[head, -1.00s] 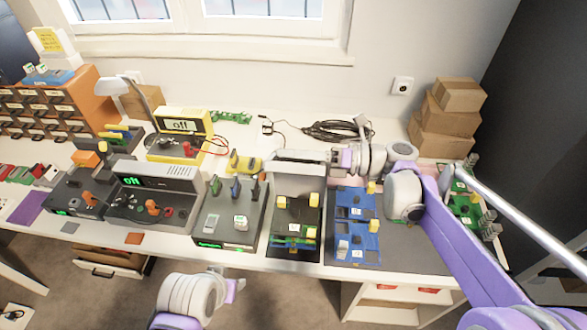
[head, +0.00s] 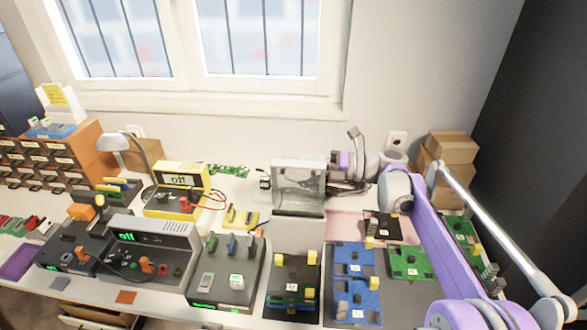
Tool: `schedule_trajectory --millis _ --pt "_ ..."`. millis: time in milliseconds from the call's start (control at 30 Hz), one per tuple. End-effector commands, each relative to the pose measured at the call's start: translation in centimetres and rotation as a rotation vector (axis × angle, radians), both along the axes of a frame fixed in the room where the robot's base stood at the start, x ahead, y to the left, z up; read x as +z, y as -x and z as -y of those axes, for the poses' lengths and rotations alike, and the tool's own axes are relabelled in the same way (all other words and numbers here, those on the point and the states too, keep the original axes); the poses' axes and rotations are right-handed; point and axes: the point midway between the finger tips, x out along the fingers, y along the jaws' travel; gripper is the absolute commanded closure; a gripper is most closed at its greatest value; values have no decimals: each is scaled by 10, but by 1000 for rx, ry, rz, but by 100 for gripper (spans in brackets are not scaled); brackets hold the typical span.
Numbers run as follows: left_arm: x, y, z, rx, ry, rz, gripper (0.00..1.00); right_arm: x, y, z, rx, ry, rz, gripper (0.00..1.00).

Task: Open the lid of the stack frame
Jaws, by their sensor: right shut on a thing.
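The stack frame (head: 297,235) stands right of centre on the bench, with a grey upright back and a dark base holding green and blue boards with yellow blocks. Its clear lid (head: 299,188) is raised and stands upright above the grey back. My right gripper (head: 328,166) is at the lid's upper right edge and shut on it; the fingertips are partly hidden behind the clear panel. My left gripper is not in view.
Blue boards (head: 355,262) and a green board (head: 410,263) lie right of the frame, near my right arm. A grey-black device (head: 228,272) stands close on the left. A yellow meter (head: 178,190) and cartons (head: 450,147) are farther back.

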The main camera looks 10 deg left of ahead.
Motion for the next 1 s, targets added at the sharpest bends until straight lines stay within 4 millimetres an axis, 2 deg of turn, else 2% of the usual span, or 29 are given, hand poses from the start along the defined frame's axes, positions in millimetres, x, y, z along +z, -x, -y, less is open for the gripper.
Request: schedule_trajectory --millis 300,800,833,967,1000 --pt "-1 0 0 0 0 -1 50 -10 -10 0 -1 11 2 100" --pt "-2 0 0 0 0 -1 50 -12 -12 0 -1 10 2 100" --pt "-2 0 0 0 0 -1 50 -12 -12 0 0 11 2 80" --pt "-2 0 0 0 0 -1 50 -12 -11 0 0 11 2 57" --pt "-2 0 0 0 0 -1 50 -11 -11 0 0 11 2 56"
